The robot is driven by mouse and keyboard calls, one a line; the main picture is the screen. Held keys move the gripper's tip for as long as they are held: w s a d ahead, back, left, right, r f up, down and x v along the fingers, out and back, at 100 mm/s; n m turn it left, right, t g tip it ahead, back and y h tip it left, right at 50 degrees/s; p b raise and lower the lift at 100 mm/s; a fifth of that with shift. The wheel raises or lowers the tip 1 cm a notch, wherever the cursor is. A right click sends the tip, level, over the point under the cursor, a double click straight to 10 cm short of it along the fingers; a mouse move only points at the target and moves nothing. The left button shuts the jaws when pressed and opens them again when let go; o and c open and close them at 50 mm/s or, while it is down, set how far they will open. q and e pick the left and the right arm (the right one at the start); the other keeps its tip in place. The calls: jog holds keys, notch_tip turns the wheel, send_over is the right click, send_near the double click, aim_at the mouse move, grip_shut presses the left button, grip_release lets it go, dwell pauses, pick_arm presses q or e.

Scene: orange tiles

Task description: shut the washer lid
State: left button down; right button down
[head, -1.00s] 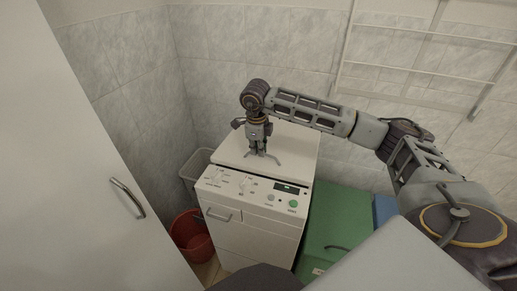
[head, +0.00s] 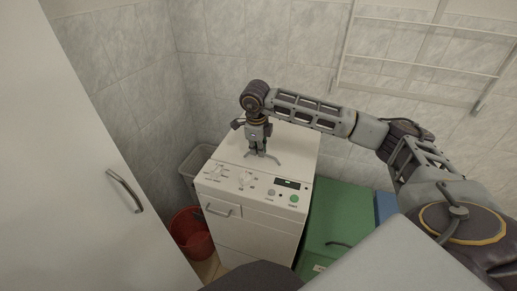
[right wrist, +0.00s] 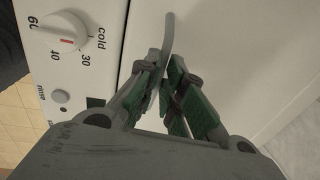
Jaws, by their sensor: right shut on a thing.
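The white washer (head: 255,226) stands in the corner, with knobs and buttons on its sloped panel. Its lid (head: 296,148) lies flat on top, level with the back edge of the panel, and no dark gap shows between them. A thin grey curved handle (head: 276,160) sits at the lid's front edge. My right gripper (head: 262,154) points down at the front of the lid and is shut on the handle. In the right wrist view the green-padded fingers (right wrist: 167,78) close around the handle (right wrist: 168,35). My left gripper is out of view.
A white cabinet door with a metal handle (head: 125,191) stands close on the left. A red bucket (head: 191,234) and a pale bin (head: 189,166) are left of the washer. A green box (head: 340,217) stands to its right. A white rack (head: 420,60) hangs on the tiled wall.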

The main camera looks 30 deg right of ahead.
jog(key=shift+s+a+f, duration=0.2)
jog(key=shift+s+f, duration=0.1)
jog(key=shift+f, duration=0.15)
jog(key=c, duration=1.5)
grip_release()
jog(key=shift+w, duration=0.1)
jog(key=shift+c, duration=0.2)
jog(key=shift+w+r, duration=0.1)
jog(key=shift+r, duration=0.75)
notch_tip(320, 180, up, 10)
jog(key=s+a, duration=0.1)
jog(key=shift+r, duration=0.2)
